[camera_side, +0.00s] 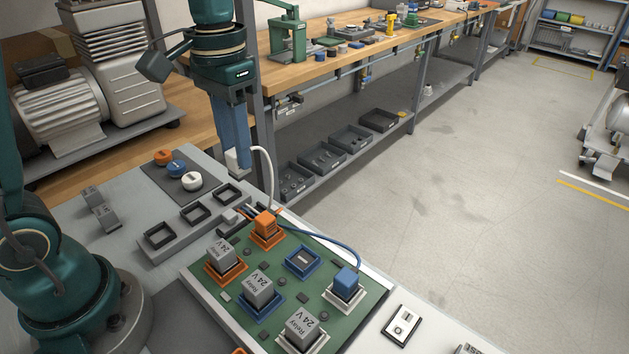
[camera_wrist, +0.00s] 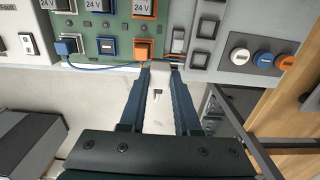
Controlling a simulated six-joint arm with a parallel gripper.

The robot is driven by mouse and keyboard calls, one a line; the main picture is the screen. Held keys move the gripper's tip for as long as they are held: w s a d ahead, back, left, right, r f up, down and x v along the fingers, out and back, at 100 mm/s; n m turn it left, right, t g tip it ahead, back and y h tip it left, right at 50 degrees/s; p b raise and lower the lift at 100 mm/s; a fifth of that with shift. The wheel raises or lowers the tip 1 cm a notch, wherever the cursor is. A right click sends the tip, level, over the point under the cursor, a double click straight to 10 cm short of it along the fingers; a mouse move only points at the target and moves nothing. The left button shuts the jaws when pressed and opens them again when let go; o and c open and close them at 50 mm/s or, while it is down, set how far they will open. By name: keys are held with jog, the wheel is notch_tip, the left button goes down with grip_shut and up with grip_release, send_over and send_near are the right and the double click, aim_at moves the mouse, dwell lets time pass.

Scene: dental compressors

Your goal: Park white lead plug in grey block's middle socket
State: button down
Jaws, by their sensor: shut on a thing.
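My gripper (camera_side: 237,168) is shut on the white plug (camera_side: 240,158), and it points down past the back edge of the bench in the side view. In the wrist view the white plug (camera_wrist: 160,77) sits between my fingertips (camera_wrist: 161,90). Its white lead (camera_side: 268,165) arches up and down towards the green board. The grey block (camera_side: 178,228) has three square, dark-framed sockets in a row, all empty. Its middle socket (camera_side: 195,214) also shows in the wrist view (camera_wrist: 207,30). The plug is apart from the block, off its far end.
The green board (camera_side: 235,290) holds grey relays, an orange plug (camera_side: 267,224), a blue plug (camera_side: 346,280) with a blue lead, and an empty blue socket (camera_side: 303,262). Orange, blue and white round caps (camera_side: 192,181) lie on a dark pad behind the block. Two small grey pieces (camera_side: 104,216) stand left.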

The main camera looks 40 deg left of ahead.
jog(key=s+a+f, duration=0.5)
jog(key=a, duration=0.4)
jog(key=shift+a+f, duration=0.25)
jog(key=shift+f, duration=0.1)
jog(key=shift+f, duration=1.85)
jog(key=shift+f, duration=0.45)
dwell(0.4)
jog(key=shift+f, duration=0.35)
jog(key=shift+f, duration=0.25)
dwell(0.4)
